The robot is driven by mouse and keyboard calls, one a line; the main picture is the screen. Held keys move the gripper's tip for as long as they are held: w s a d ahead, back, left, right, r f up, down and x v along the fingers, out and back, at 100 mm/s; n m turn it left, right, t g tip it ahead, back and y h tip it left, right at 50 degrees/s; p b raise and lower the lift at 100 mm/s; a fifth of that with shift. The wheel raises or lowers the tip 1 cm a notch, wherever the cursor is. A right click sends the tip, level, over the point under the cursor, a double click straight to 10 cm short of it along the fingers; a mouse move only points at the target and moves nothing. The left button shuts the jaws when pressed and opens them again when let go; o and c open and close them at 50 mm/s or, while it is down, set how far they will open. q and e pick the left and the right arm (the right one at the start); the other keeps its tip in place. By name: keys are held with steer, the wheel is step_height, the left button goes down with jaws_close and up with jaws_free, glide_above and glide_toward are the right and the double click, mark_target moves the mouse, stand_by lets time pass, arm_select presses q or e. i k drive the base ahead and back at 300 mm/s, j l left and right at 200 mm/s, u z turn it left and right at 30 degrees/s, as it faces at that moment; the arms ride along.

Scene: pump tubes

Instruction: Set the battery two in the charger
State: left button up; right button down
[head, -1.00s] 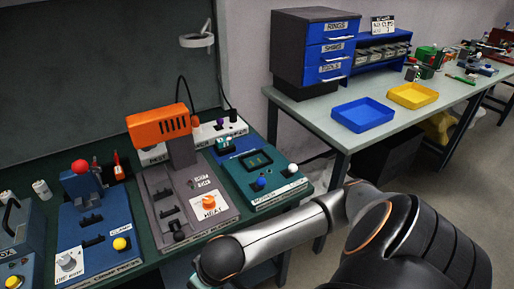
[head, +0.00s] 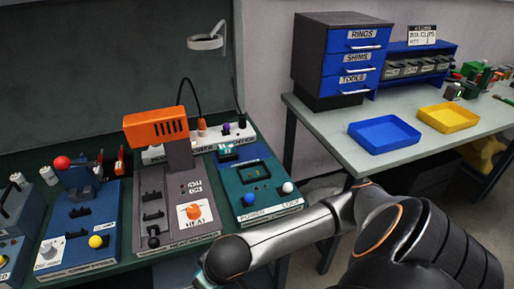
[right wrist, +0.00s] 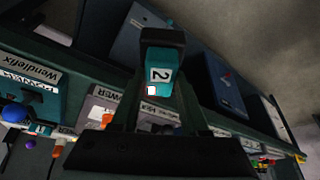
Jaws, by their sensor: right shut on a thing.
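My right gripper (right wrist: 158,100) is shut on battery two (right wrist: 160,76), a teal block with a white "2" label, a black end and a small red-and-white patch. In the head view my right arm reaches in from the right; its gripper end is mostly cut off at the bottom edge. I cannot single out the charger with certainty. A teal station (head: 256,188) with a small screen, a blue knob and a white knob stands on the green bench, with a small teal-and-white piece (head: 228,151) at its back. My left gripper is not in view.
A grey heat station (head: 178,215) with an orange head (head: 155,127) stands left of the teal station. A blue clamp station (head: 82,235) is further left. On the right table (head: 330,130) are a drawer cabinet (head: 322,60), a blue tray (head: 385,134) and a yellow tray (head: 448,117).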

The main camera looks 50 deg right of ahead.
mark_target(253, 175)
steer(key=k+l+u, duration=0.2)
steer(key=l, duration=0.3)
steer(key=k+l+u, duration=0.2)
steer(key=l, duration=0.25)
steer(key=k+l+u, duration=0.2)
steer(key=l, duration=0.2)
steer(key=k+l+u, duration=0.2)
steer(key=l, duration=0.25)
steer(key=k+l+u, duration=0.15)
steer(key=k+l, duration=0.15)
steer(key=l, duration=0.15)
steer(key=k+l+u, duration=0.2)
steer(key=k+l, duration=0.1)
steer(key=l, duration=0.1)
